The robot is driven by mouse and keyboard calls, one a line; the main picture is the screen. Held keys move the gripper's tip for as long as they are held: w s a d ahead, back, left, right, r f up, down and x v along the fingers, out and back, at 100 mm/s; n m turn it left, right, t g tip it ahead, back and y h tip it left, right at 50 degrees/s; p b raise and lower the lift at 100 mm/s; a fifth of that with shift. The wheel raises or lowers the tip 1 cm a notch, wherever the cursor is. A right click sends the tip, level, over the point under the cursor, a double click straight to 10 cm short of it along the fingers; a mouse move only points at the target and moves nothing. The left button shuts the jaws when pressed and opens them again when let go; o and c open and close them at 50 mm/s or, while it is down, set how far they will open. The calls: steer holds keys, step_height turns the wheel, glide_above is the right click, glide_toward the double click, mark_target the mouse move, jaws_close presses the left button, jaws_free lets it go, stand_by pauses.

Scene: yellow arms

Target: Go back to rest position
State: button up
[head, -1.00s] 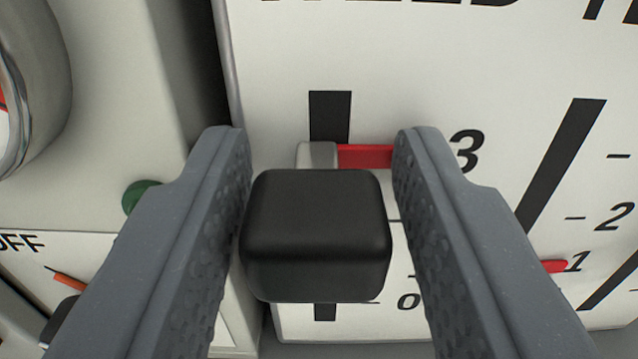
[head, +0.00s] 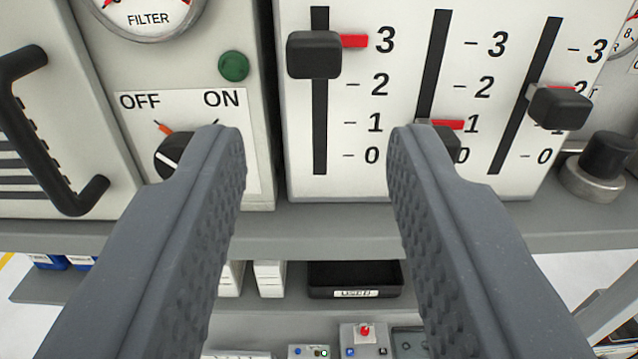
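My gripper (head: 318,145) is open and empty, its two grey fingers reaching in from the lower left and lower right. It is apart from the panel with sliders (head: 378,180), whose lower edge shows beyond and between the fingertips. The left slider's black knob (head: 314,55) has its red pointer at 3. The middle slider's knob (head: 447,140) is partly hidden by the right finger, its red pointer near 1. The right slider's knob (head: 560,108) sits between 1 and 2, with its pointer mostly hidden.
At left are a black rotary switch (head: 172,155) marked OFF and ON, a green button (head: 233,66), a gauge marked FILTER (head: 148,18) and a black handle (head: 35,140). A round black knob (head: 606,155) is at right. Below the shelf edge (head: 310,228) is a black bin (head: 352,280).

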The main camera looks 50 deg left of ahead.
steer(key=shift+s+d, duration=0.4)
steer(key=shift+d, duration=0.1)
steer(key=d+f+m+t+h+b, duration=0.2)
steer(key=d+f+m+h+b, duration=0.3)
steer(key=d+f, duration=0.8)
steer(key=s+d+f+m+t+h+b, duration=0.1)
steer(key=d+f+m+h+b, duration=0.3)
steer(key=d+f, duration=1)
steer(key=f+h+b, duration=0.1)
steer(key=h+b, duration=0.2)
steer(key=h, duration=0.1)
steer(key=shift+d+m+t+h, duration=0.2)
steer(key=shift+m+t+h, duration=0.2)
steer(key=shift+f, duration=0.1)
stand_by(0.7)
